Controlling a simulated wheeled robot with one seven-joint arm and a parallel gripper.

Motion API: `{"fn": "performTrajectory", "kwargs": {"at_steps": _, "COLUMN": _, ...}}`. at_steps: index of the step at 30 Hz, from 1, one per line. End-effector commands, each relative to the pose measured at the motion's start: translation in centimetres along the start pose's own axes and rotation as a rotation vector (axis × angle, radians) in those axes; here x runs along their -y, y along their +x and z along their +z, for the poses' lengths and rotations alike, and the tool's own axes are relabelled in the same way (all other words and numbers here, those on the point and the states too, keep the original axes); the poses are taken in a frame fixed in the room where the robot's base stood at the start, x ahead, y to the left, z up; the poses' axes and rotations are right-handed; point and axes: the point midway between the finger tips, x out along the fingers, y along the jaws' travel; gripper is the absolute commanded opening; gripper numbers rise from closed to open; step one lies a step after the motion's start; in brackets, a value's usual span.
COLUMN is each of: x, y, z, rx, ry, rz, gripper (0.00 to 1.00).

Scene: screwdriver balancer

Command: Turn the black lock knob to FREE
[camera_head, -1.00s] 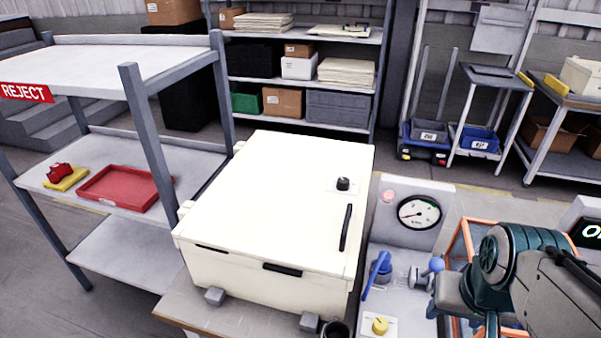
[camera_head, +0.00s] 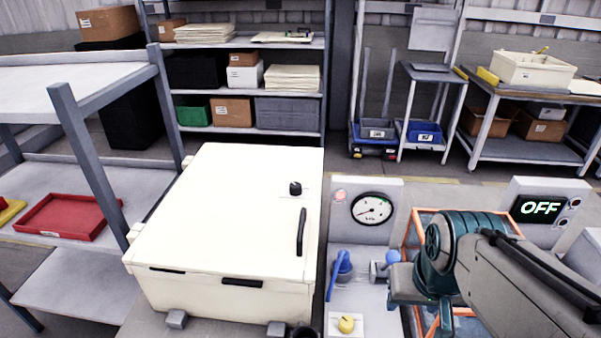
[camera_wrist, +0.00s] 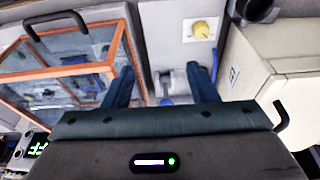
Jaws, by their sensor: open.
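A black knob (camera_head: 295,188) stands on a small pale plate on top of the cream box (camera_head: 215,215), near its right rear corner. The plate's lettering is too small to read, so I cannot tell the knob's setting. My gripper (camera_wrist: 160,70) is open and empty in the wrist view, its two dark blue fingers above the grey panel beside the box. The black knob does not show in the wrist view. In the head view my arm is at the lower right, right of the box and apart from the knob; the fingers are not clear there.
A grey panel (camera_head: 358,285) right of the box carries a gauge (camera_head: 371,208), a blue lever (camera_head: 339,272) and a yellow knob (camera_head: 346,324). A black handle (camera_head: 301,232) rises from the lid. An orange-framed case (camera_wrist: 65,65) lies beside the panel. A display (camera_head: 541,208) reads OFF.

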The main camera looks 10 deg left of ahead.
Motion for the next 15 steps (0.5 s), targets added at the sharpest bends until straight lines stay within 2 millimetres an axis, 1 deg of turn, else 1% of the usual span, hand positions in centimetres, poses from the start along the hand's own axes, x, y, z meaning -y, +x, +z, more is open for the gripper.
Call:
{"fn": "performTrajectory", "kwargs": {"at_steps": 2, "x": 0.0, "y": -0.1, "z": -0.2, "rx": 0.001, "ry": -0.004, "rz": -0.001, "gripper": 0.52}}
{"fn": "performTrajectory", "kwargs": {"at_steps": 5, "x": 0.4, "y": -0.9, "z": -1.6, "rx": 0.007, "ry": -0.031, "rz": -0.006, "gripper": 0.52}}
{"fn": "performTrajectory", "kwargs": {"at_steps": 8, "x": 1.1, "y": -2.4, "z": -4.5, "rx": 0.021, "ry": -0.091, "rz": -0.016, "gripper": 0.52}}
{"fn": "performTrajectory", "kwargs": {"at_steps": 11, "x": 2.3, "y": -4.0, "z": -8.4, "rx": 0.043, "ry": -0.175, "rz": -0.029, "gripper": 0.52}}
{"fn": "performTrajectory", "kwargs": {"at_steps": 12, "x": 2.9, "y": -4.6, "z": -10.1, "rx": 0.052, "ry": -0.212, "rz": -0.034, "gripper": 0.52}}
{"fn": "performTrajectory", "kwargs": {"at_steps": 14, "x": 3.9, "y": -5.3, "z": -12.4, "rx": 0.064, "ry": -0.266, "rz": -0.041, "gripper": 0.52}}
{"fn": "performTrajectory", "kwargs": {"at_steps": 15, "x": 4.5, "y": -5.7, "z": -14.0, "rx": 0.073, "ry": -0.302, "rz": -0.046, "gripper": 0.52}}
